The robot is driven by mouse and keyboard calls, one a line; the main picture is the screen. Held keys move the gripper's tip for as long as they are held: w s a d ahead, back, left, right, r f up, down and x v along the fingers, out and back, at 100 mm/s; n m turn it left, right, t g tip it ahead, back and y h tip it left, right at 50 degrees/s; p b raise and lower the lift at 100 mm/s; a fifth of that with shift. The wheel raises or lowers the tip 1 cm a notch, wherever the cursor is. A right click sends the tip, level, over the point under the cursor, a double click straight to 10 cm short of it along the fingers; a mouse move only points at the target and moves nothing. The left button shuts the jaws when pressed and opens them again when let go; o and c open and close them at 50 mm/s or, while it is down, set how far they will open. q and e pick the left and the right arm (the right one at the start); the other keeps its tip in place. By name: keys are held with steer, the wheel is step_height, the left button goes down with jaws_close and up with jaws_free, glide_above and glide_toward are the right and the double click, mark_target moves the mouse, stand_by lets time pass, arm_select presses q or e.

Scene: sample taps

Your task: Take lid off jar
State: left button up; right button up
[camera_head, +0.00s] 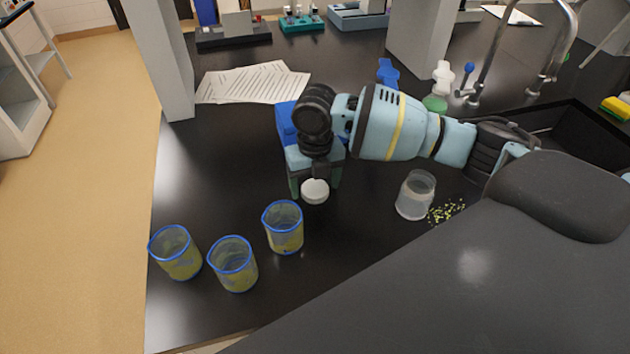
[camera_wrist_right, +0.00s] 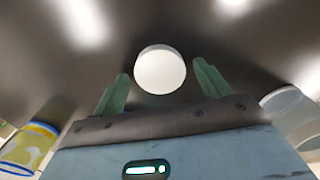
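A clear jar (camera_head: 416,196) stands upright on the black bench, right of my right gripper. Its top looks open, with no lid on it; part of it shows at the right edge of the right wrist view (camera_wrist_right: 283,101). The round white lid (camera_head: 315,192) is below and between the fingertips of my right gripper (camera_head: 314,183). In the right wrist view the lid (camera_wrist_right: 160,70) lies between the two green fingers, with a narrow gap on each side. The right gripper is open. Whether the lid rests on the bench is hard to tell. My left gripper is not in view.
Several blue-rimmed beakers with yellowish contents (camera_head: 233,264) stand front left, the nearest (camera_head: 284,228) close to the gripper. Small yellow-green bits (camera_head: 447,211) lie right of the jar. Papers (camera_head: 250,84) lie behind; a sink (camera_head: 575,130) with taps is at right.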

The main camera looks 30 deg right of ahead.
mark_target(315, 189)
steer(key=shift+r, duration=0.15)
step_height(315, 189, up, 12)
stand_by(0.7)
